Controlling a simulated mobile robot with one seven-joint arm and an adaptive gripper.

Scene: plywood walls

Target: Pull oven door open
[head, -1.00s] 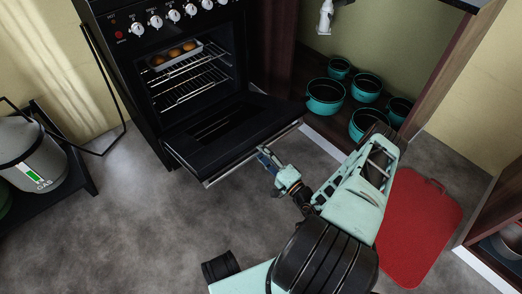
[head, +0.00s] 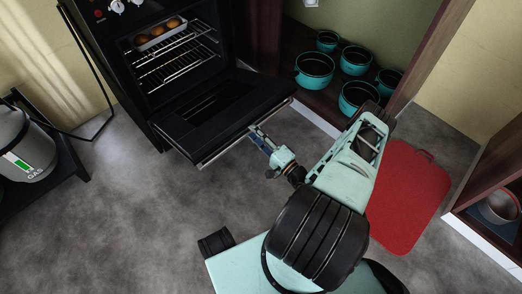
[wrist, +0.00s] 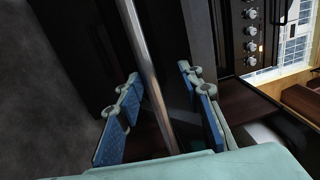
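The black oven (head: 190,55) stands at the upper left in the head view. Its door (head: 218,112) is folded far down, and the cavity with its racks and a tray of round brown food shows. The metal handle (head: 245,130) runs along the door's outer edge; in the wrist view the handle bar (wrist: 142,50) passes between my fingers. My gripper (head: 257,133) is at the handle's right half. In the wrist view my gripper (wrist: 158,80) has its blue-padded fingers apart, with visible gaps to the bar.
Several teal pots (head: 315,69) stand on a low shelf right of the oven. A red board (head: 405,195) lies on the floor at right. A grey gas cylinder (head: 25,145) stands on a dark stand at left. Grey floor before the door is clear.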

